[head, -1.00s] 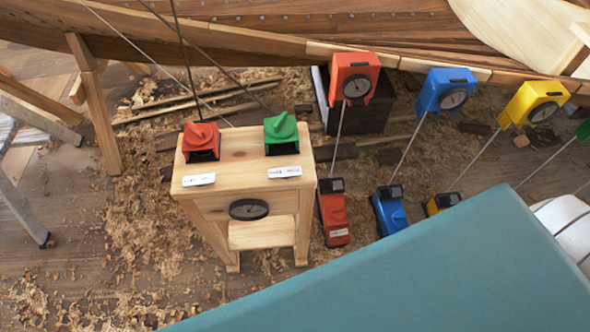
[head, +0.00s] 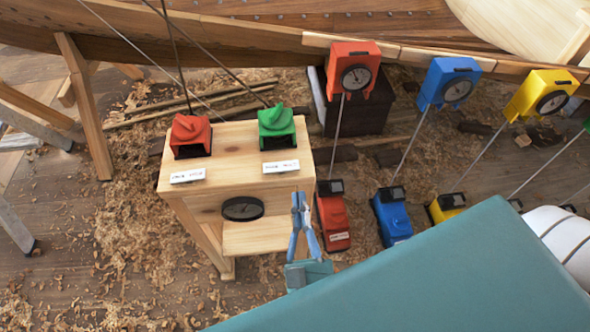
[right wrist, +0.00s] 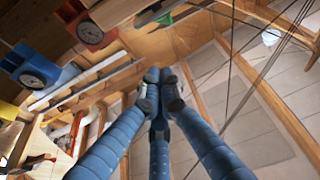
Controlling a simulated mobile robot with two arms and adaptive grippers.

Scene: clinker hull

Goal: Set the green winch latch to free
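The green winch (head: 276,128), with a latch lever on its top, sits at the right of a wooden stand's top. A small white label (head: 281,166) lies in front of it; I cannot read it. A cord runs up from the winch toward the hull. My right gripper (head: 301,197), with blue fingers, is in front of the stand's right side, below and apart from the green winch. In the right wrist view its dark fingertips (right wrist: 160,77) meet, with nothing visible between them. My left gripper is out of view.
A red winch (head: 190,137) sits left of the green one on the stand (head: 232,186). Red (head: 354,70), blue (head: 448,83) and yellow (head: 541,95) gauges stand to the right along the hull (head: 240,45). A teal surface (head: 430,275) fills the lower right.

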